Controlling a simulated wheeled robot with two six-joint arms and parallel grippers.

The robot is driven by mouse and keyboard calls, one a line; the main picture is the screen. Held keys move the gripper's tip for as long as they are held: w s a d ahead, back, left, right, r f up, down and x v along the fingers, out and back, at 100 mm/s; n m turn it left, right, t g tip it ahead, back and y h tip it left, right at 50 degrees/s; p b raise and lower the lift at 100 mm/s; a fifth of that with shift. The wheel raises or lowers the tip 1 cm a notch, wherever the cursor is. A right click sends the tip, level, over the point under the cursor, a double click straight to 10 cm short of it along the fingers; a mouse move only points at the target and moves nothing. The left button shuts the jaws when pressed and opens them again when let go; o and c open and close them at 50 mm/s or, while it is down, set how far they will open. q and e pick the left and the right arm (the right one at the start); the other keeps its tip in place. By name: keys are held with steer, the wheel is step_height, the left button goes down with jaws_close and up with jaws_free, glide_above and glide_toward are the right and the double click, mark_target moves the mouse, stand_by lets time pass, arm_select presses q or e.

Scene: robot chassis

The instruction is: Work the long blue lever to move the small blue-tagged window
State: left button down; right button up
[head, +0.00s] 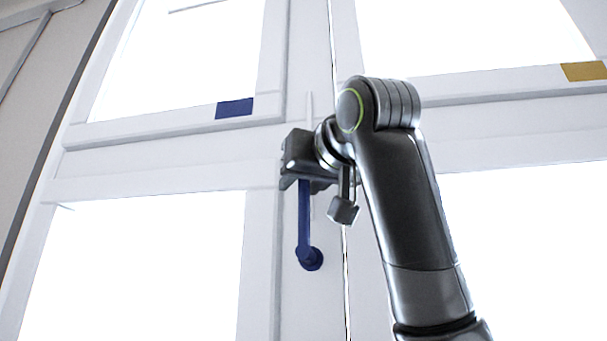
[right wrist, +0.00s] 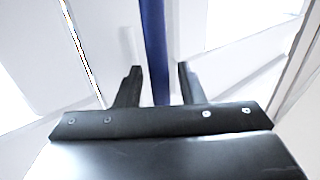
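The long blue lever (head: 304,222) stands upright on the white middle post, with its round pivot at the bottom. The small window with the blue tag (head: 234,108) is at the upper left and looks closed against its frame. My right gripper (head: 297,183) is at the upper part of the lever and hides its top end. In the right wrist view, the lever (right wrist: 153,45) runs between the two spread fingers of my right gripper (right wrist: 159,82), with a gap on each side. My left gripper is not in view.
A second upper window with a yellow tag (head: 584,71) is at the upper right. Large bright panes fill the lower left and lower right. A thin white upright rod (head: 309,106) shows above my right gripper.

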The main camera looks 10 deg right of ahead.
steer(key=shift+s, duration=0.15)
steer(key=c, duration=0.4)
jaws_close()
steer(key=s+a+f+n+t+y+b, duration=0.1)
steer(key=s+f+n+t+y+b, duration=0.2)
steer(key=b, duration=1)
steer(key=shift+s+a+f+n+t+y, duration=0.3)
steer(key=shift+s+f+n+t, duration=0.6)
steer(key=shift+f+n, duration=0.35)
